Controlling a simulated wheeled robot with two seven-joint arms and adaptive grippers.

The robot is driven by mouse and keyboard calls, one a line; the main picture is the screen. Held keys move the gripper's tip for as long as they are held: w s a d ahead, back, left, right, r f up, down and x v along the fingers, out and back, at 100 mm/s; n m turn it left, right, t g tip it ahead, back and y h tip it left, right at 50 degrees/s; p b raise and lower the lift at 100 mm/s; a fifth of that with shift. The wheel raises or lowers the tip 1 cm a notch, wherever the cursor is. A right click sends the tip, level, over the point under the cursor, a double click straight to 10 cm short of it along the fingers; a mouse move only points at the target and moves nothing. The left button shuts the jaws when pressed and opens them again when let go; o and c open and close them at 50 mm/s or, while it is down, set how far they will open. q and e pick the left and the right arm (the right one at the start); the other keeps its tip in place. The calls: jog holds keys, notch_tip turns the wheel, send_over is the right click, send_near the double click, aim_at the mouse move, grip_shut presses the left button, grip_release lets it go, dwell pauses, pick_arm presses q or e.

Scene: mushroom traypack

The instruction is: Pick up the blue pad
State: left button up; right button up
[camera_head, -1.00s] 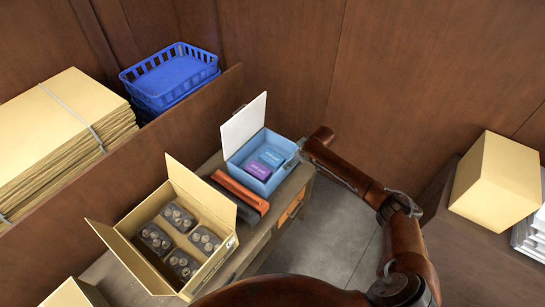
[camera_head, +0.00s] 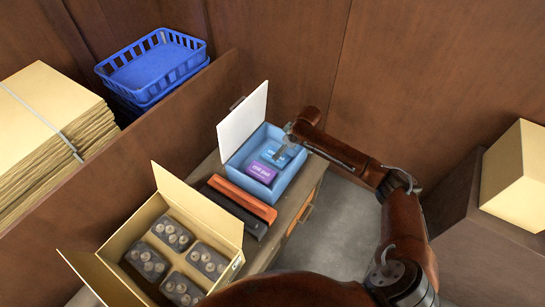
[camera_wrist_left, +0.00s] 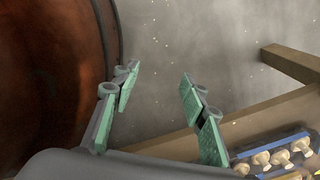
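A blue pad (camera_head: 268,155) lies in the far part of an open light-blue box (camera_head: 284,184) with a raised white lid (camera_head: 241,118). A purple pad (camera_head: 261,172) lies in the near part of the box. My right gripper (camera_head: 281,153) reaches in over the box's far right rim, at or just above the blue pad and partly hiding it. Its fingers are too small to tell open from shut, and contact cannot be told. My left gripper (camera_wrist_left: 157,85) shows in the left wrist view with its green-padded fingers apart and nothing between them.
An open cardboard carton (camera_head: 211,213) holds several dark mushroom packs. Orange (camera_head: 241,197) and black bars lie between carton and box. Blue baskets (camera_head: 155,66) and stacked flat cardboard (camera_head: 45,115) stand behind a wooden partition. A closed carton (camera_head: 515,178) stands right.

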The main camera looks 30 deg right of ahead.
aim_at(281, 159)
jog(key=b+x, duration=0.1)
jog(key=x, duration=0.2)
jog(key=shift+f, duration=0.2)
jog(key=x, duration=0.1)
jog(key=b+x, duration=0.1)
jog(key=x, duration=0.1)
jog(key=b+x, duration=0.1)
jog(key=x, duration=0.1)
jog(key=shift+w, duration=0.3)
pick_arm(q)
notch_tip(281, 159, down, 3)
jog(key=shift+w+f, duration=0.1)
pick_arm(e)
jog(key=shift+r, duration=0.1)
jog(key=shift+c, duration=0.2)
pick_arm(q)
jog(key=shift+w, duration=0.1)
pick_arm(e)
jog(key=c, duration=1)
